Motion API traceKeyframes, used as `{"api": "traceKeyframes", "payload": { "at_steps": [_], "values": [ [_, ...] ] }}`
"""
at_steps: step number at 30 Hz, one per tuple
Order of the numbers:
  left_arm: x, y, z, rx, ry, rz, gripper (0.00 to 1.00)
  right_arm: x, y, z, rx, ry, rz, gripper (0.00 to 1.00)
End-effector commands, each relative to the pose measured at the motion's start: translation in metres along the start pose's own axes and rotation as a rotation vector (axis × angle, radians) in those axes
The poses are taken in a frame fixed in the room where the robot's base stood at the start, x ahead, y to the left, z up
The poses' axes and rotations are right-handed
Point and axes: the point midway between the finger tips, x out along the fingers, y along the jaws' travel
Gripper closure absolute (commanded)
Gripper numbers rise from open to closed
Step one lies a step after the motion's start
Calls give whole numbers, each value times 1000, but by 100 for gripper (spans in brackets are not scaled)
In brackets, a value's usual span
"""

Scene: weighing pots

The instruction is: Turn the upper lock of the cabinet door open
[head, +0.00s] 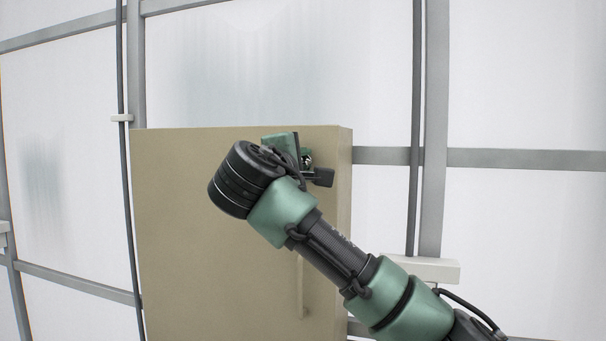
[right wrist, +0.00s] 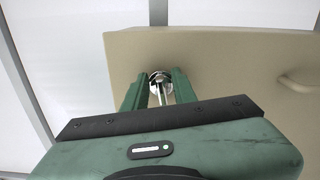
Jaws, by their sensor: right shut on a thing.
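The tan cabinet (head: 185,235) stands in the middle of the head view, with its door facing me. The upper lock (head: 306,160) is near the door's top right corner and is mostly hidden by my right gripper and wrist. In the right wrist view the lock (right wrist: 160,84) shows as a round silver piece with a slim bar between my fingers. My right gripper (right wrist: 160,88) is shut on this lock, with one green finger on each side. My left gripper is in neither view.
A bar handle (head: 300,286) in the door's colour sits below the lock, partly behind my right arm; it also shows in the right wrist view (right wrist: 298,83). Pale wall panels with grey frames and dark vertical pipes (head: 415,130) stand behind the cabinet. Space left of the cabinet looks free.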

Motion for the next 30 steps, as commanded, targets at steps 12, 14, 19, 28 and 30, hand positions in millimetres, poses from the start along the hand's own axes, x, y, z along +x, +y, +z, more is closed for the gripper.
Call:
{"api": "traceKeyframes", "payload": {
  "at_steps": [12,14,19,28,30],
  "values": [
    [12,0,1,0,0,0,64,0,-4,-1,154,1,-4,100],
    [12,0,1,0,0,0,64,0,-4,-1,161,1,-4,100],
    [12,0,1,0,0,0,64,1,-4,-1,169,0,-4,100],
    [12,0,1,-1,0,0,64,0,-4,-1,169,1,-4,67],
    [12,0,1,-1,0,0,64,0,-4,-1,169,1,-3,67]
  ]
}}
